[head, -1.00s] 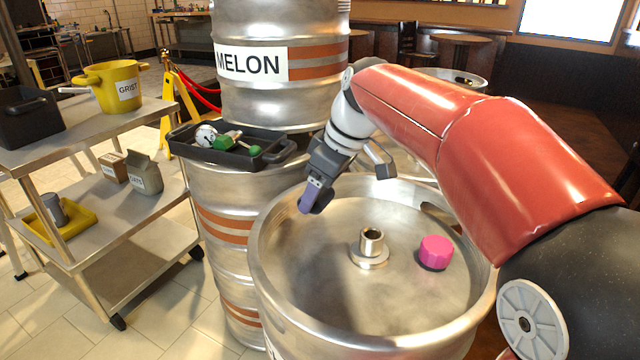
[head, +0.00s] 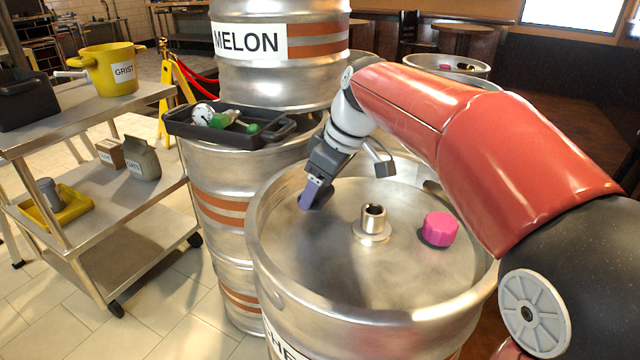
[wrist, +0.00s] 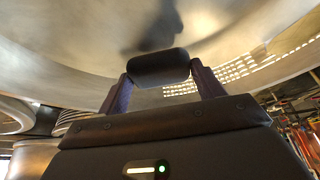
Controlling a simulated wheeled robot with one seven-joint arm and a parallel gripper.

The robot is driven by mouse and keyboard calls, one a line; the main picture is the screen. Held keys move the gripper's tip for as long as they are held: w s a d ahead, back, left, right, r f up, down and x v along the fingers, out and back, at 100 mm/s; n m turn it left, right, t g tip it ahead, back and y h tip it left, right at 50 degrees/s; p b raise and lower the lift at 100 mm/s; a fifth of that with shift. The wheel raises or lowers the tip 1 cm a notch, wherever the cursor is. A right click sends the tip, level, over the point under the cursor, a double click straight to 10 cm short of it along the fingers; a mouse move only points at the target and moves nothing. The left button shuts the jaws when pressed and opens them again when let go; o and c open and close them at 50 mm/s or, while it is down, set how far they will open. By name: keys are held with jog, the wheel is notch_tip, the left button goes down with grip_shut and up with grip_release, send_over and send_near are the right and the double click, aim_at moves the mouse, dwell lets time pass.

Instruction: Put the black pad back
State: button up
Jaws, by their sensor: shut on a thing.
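My gripper (head: 316,195) is shut on the black pad (wrist: 158,67), a dark rounded block held crosswise between the two purple fingers in the wrist view. In the head view the gripper points down over the left back part of the near steel keg's top (head: 310,255), inside its rim. The pad is mostly hidden there by the fingers. A dark shadow lies on the metal beyond the pad in the wrist view. I cannot tell whether the pad touches the keg.
A neck fitting (head: 372,224) and a pink cap (head: 439,229) stand on the keg top. A black tray (head: 284,139) with small items sits on the keg behind, beside the MELON keg (head: 290,75). A steel cart (head: 130,107) with a yellow pot (head: 108,70) stands left.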

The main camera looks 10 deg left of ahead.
jog(key=shift+f+b, duration=0.3)
jog(key=shift+f, duration=0.15)
jog(key=o, duration=0.9)
jog(key=shift+o, duration=0.3)
jog(key=o, duration=0.5)
jog(key=p+v, duration=0.5)
jog(key=v, duration=0.3)
jog(key=shift+s, duration=0.15)
